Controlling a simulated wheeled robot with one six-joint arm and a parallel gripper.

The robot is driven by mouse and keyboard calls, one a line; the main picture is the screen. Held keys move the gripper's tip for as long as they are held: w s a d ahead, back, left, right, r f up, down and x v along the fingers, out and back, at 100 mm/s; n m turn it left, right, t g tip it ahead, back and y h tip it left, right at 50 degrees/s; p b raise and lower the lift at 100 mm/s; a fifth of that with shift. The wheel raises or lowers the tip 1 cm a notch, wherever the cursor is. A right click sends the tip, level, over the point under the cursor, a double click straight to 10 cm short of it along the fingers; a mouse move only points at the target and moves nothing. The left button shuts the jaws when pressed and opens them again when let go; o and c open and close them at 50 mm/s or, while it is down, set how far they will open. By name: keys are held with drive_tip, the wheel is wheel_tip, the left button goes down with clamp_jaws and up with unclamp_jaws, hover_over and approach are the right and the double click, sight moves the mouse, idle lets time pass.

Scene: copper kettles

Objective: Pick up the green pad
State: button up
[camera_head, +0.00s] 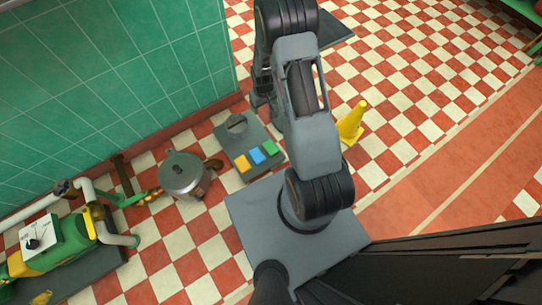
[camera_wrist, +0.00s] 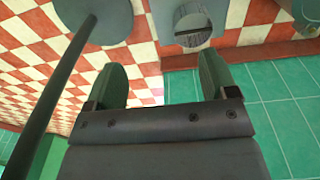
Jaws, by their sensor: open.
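My arm crosses the head view just right of the board, and I cannot make out the fingers there. In the wrist view my gripper (camera_wrist: 160,64) is open, with two green-grey fingers apart and nothing between them. A grey plate with a round slotted disc (camera_wrist: 192,24) shows beyond the fingers. I see no green pad in the wrist view.
A grey lidded pot (camera_head: 184,174) stands left of the board. A yellow cone (camera_head: 352,122) stands to the right. A green tiled wall (camera_head: 110,80) rises behind the board. A green and yellow machine (camera_head: 62,245) is at lower left. Checkered floor at upper right is mostly clear.

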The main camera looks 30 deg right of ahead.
drive_tip(key=b, duration=0.9)
hover_over(271, 147)
drive_tip(key=shift+g, duration=0.4)
drive_tip(key=f, duration=2.8)
drive_tip(key=shift+s+f, duration=0.25)
drive_tip(key=shift+f, duration=0.15)
drive_tip(key=shift+w+f+b, duration=0.1)
drive_tip(key=shift+f+b, duration=1.8)
drive_tip(key=shift+f, duration=1.45)
drive_tip(key=shift+r, duration=0.1)
drive_tip(key=c, duration=0.7)
drive_tip(key=shift+r, duration=0.1)
drive_tip(key=shift+r+p, duration=0.45)
drive_tip(key=shift+r, duration=0.1)
wheel_tip(271, 147, up, 3)
drive_tip(key=shift+a+f+p, duration=0.15)
drive_tip(key=shift+p, duration=0.6)
drive_tip(key=s+a+r+p, duration=0.7)
drive_tip(key=s+a+r, duration=0.2)
drive_tip(key=a, duration=0.1)
drive_tip(key=shift+s, duration=0.3)
